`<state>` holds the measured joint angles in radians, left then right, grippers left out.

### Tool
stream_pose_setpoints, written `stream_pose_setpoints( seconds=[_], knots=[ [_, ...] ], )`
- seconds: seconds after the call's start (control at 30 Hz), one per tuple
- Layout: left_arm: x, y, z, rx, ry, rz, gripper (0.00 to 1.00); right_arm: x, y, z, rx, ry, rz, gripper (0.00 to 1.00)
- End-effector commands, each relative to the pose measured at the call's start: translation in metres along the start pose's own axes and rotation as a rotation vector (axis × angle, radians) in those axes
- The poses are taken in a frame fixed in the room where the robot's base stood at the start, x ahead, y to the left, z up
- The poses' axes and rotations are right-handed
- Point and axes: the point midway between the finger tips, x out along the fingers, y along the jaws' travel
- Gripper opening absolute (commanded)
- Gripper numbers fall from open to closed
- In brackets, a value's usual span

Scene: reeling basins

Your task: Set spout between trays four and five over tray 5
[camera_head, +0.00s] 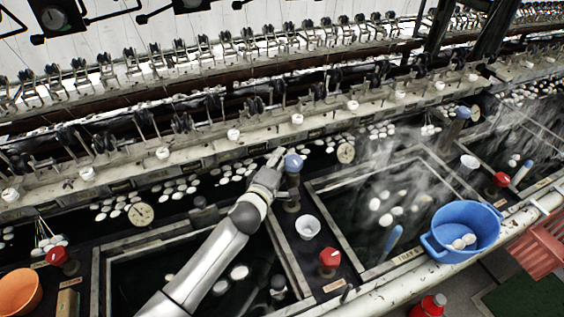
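A spout post with a blue knob (293,163) stands on the dark divider between two water-filled trays. A small pale piece (275,157) shows just left of the knob; I cannot tell if it is the spout or a fingertip. My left gripper (271,169) is right beside the knob, at its left; its fingers are too small and hidden to tell whether they are open or touching. My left arm crosses the left tray (108,279). The right tray (327,210) holds several white cocoons under steam. Its front label is hard to read. My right gripper is not in view.
A red knob (329,258) and a white cup (307,226) stand on the same divider. A blue basin (465,226) with cocoons sits at the right tray's front corner. An orange bowl (19,291) is at far left. The reeling rail (215,141) runs behind the trays.

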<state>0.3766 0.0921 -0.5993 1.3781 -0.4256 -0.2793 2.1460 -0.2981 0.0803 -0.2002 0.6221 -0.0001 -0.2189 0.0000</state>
Motion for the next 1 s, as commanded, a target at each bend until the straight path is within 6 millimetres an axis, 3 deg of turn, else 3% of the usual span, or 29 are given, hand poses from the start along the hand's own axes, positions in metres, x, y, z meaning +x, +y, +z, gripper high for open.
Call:
stream_pose_setpoints(
  seconds=[0.27, 0.57, 1.0],
  knots=[
    [0.001, 0.0, 0.0, 0.001, -0.001, 0.001, 0.37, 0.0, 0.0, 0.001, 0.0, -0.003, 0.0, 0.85],
    [0.001, 0.0, 0.0, 0.001, 0.0, 0.0, 0.0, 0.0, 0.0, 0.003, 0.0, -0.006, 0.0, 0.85],
    [-0.004, -0.001, -0.01, 0.003, 0.0, -0.001, 0.0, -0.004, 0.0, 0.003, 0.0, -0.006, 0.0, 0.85]
  ],
)
